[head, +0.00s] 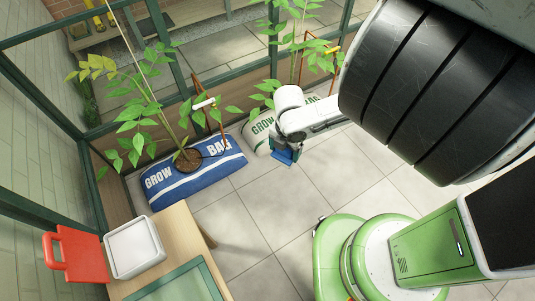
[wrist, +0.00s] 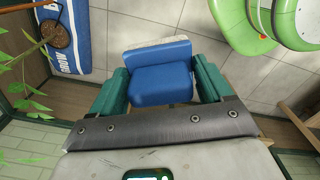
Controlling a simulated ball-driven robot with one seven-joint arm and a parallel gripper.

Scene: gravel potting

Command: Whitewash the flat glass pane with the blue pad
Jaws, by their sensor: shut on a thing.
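The blue pad (wrist: 160,82) is between the two green fingers of my gripper (wrist: 160,90) in the wrist view. The fingers are shut on its sides, and a pale grey layer shows along its far edge. In the head view my gripper (head: 283,146) hangs over the floor, with the small blue pad (head: 285,157) at its lower end. The green-framed flat glass pane (head: 178,287) lies on the wooden bench at the bottom left, well apart from the gripper. Its lower part is cut off by the picture edge.
A white tray (head: 112,258) and a red object (head: 77,253) are at the bench's left end. A blue grow bag (head: 165,190) with a plant and a white-and-green grow bag (head: 258,130) lie along the glazed wall. The tiled floor (head: 270,205) between bench and gripper is clear.

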